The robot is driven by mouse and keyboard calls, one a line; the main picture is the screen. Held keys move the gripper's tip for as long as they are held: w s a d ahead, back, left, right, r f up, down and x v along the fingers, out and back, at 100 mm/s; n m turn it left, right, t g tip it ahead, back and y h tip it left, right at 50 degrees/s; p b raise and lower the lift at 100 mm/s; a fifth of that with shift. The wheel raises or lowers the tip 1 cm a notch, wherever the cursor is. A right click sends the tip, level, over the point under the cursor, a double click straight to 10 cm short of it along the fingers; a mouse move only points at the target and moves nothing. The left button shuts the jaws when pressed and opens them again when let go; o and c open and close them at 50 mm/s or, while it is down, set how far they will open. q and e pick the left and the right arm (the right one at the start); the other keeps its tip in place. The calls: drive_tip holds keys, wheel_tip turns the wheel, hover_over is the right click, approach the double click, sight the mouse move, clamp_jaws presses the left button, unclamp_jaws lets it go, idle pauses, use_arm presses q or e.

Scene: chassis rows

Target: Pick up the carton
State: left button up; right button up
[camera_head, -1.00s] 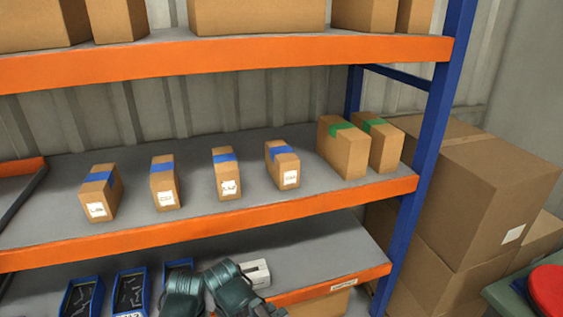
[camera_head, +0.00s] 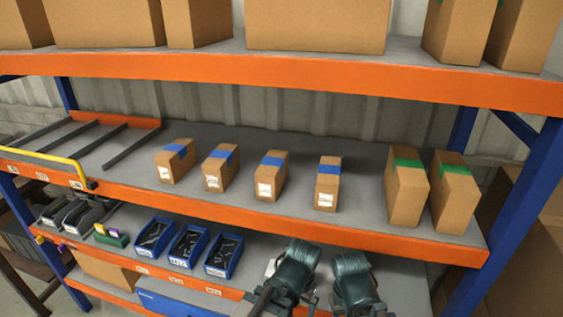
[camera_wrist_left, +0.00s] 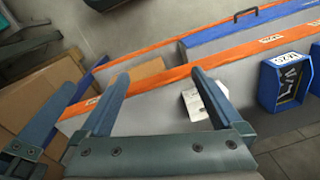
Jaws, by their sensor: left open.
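Several small brown cartons with blue tape and white labels stand upright in a row on the middle shelf in the head view, among them a left one (camera_head: 175,162) and a right one (camera_head: 327,184). Two taller cartons with green tape stand right of them, one (camera_head: 406,190) beside the other (camera_head: 455,197). Which carton is meant cannot be told. My left gripper (camera_wrist_left: 160,73) is open and empty in the left wrist view, its fingers over the lower shelf. In the head view it (camera_head: 294,268) and my right gripper (camera_head: 357,282) are below the middle shelf, apart from the cartons. The right fingers' state is unclear.
An orange beam (camera_head: 240,207) edges the middle shelf. Blue bins (camera_head: 188,245) stand on the lower shelf, and a white box (camera_wrist_left: 192,103) lies there. Large boxes fill the top shelf (camera_head: 290,75). A blue upright (camera_head: 520,215) stands at right. A sloped rack (camera_head: 85,140) is at left.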

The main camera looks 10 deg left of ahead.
sight(268, 168)
use_arm(q)
drive_tip(key=w+a+r+n+t+p, duration=0.1)
drive_tip(key=w+a+r+p, duration=0.25)
drive_tip(key=r+p, duration=0.55)
drive_tip(key=w+a+r+n+t+p, duration=0.1)
drive_tip(key=w+a+r+t+p, duration=0.15)
drive_tip(key=a+r+p, duration=0.5)
drive_tip(key=w+a+r+n+t+p, duration=0.1)
drive_tip(key=w+r+p, duration=0.2)
drive_tip(key=r+p, duration=0.75)
drive_tip(key=shift+h, duration=0.4)
drive_tip(key=shift+w+r+b, duration=0.35)
drive_tip(key=shift+w+b, duration=0.05)
drive_tip(key=shift+w, duration=1.5)
drive_tip(key=shift+w+r+b, duration=0.35)
drive_tip(key=shift+w+r, duration=0.05)
drive_tip(key=shift+w, duration=1.45)
drive_tip(key=shift+w+r+b, duration=0.35)
drive_tip(key=shift+w+b, duration=0.05)
drive_tip(key=shift+w, duration=1.5)
drive_tip(key=shift+g, duration=0.25)
drive_tip(key=b+x, duration=0.2)
drive_tip(key=w+b+x, duration=0.1)
drive_tip(key=b+x, duration=0.1)
drive_tip(key=x, duration=0.1)
drive_tip(key=shift+d+f+b, duration=0.1)
drive_tip(key=shift+b, duration=0.3)
drive_tip(key=shift+c, duration=0.7)
clamp_jaws()
